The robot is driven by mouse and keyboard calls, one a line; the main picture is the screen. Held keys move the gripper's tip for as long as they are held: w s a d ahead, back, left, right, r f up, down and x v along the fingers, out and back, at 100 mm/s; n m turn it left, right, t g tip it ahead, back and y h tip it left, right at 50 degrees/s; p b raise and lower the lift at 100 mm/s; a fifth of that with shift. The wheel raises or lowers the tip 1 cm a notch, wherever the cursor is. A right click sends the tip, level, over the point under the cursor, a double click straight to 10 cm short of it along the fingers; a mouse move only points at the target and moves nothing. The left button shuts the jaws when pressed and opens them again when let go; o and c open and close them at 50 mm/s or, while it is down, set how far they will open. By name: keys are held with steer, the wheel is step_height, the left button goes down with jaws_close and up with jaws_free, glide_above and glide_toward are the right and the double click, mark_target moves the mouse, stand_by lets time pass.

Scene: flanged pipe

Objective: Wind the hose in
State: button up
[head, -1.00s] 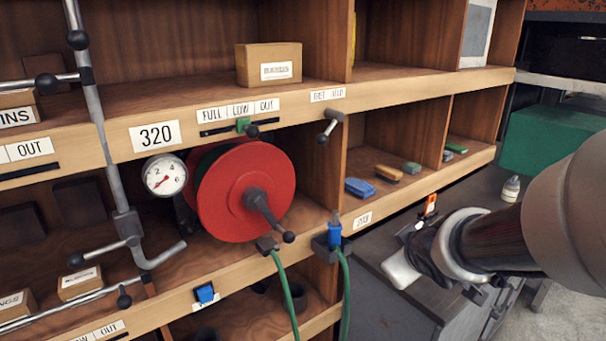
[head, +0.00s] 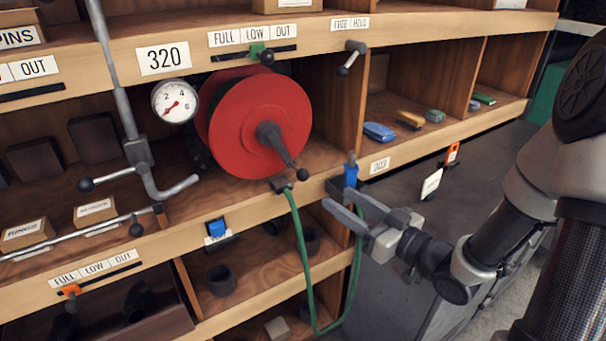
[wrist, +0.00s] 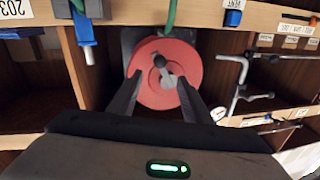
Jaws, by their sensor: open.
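The red hose reel (head: 240,115) stands in the middle cubby under the label 320. Its dark crank (head: 275,145) points down-right, ending in a black knob (head: 302,174). The green hose (head: 300,245) leaves a small guide below the reel, hangs in a loop and rises to the blue nozzle (head: 350,172), which sits upright in a holder at the shelf edge. My gripper (head: 342,197) is open and empty, right of the crank and in front of the nozzle holder. In the wrist view, whose picture is upside down, my gripper (wrist: 160,80) has its fingers apart with the reel (wrist: 185,60) beyond them.
A green slider (head: 257,53) sits near LOW. A gauge (head: 174,101) and a bent grey pipe (head: 165,185) stand left of the reel. Brushes (head: 379,131) lie in the right cubby. A blue tab (head: 217,229) is below.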

mark_target(308, 178)
steer(key=x, duration=1.3)
steer(key=shift+w+a+f+p, duration=0.1)
steer(key=shift+w+a+p, duration=0.15)
steer(key=shift+w+p, duration=0.1)
jaws_close()
